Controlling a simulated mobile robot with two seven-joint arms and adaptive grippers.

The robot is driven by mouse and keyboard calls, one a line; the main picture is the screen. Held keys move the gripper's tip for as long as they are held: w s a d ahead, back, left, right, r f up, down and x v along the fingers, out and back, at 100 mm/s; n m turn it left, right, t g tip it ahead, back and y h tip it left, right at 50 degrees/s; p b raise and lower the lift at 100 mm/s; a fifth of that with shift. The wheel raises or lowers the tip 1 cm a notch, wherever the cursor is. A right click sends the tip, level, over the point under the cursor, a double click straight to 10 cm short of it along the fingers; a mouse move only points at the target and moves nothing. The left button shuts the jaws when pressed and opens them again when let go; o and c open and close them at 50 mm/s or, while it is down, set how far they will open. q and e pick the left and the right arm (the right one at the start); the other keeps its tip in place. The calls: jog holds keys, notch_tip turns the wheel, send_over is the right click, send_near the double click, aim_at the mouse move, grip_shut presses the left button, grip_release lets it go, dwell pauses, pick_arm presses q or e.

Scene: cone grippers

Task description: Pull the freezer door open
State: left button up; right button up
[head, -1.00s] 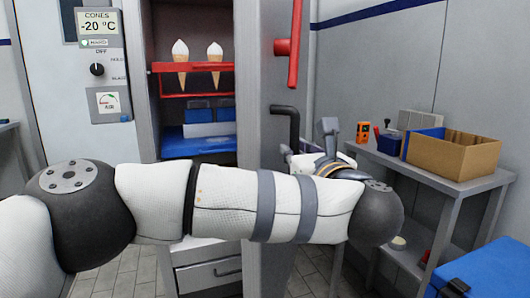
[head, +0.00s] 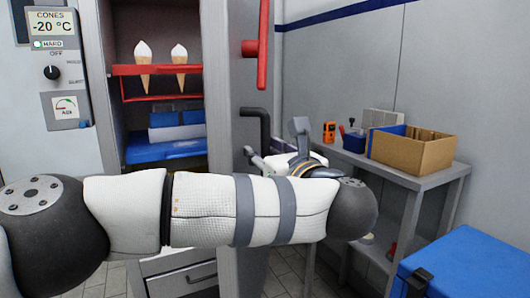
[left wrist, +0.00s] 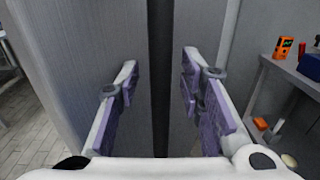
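The freezer door (head: 222,100) stands open, swung out to the right of the cabinet, its face turned to the right. A red bar (head: 263,45) and a black handle (head: 262,125) show on it. Behind, the cabinet's inside is exposed, with two cones (head: 143,60) in a red rack. My left gripper (head: 276,145) is beside the door, just below and right of the black handle, partly hidden by my forearm. In the left wrist view my left gripper (left wrist: 158,75) is open, fingers wide apart, with a dark vertical band between them; whether they touch it I cannot tell. My right gripper is out of view.
A grey table (head: 400,180) with a cardboard box (head: 412,150) and an orange device (head: 329,132) stands right of the door. A blue chest (head: 460,270) is at the front right. Tiled floor shows between door and table.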

pick_arm(q)
jog(key=v, duration=1.1)
jog(key=shift+s+d, duration=0.15)
jog(key=shift+s, duration=0.25)
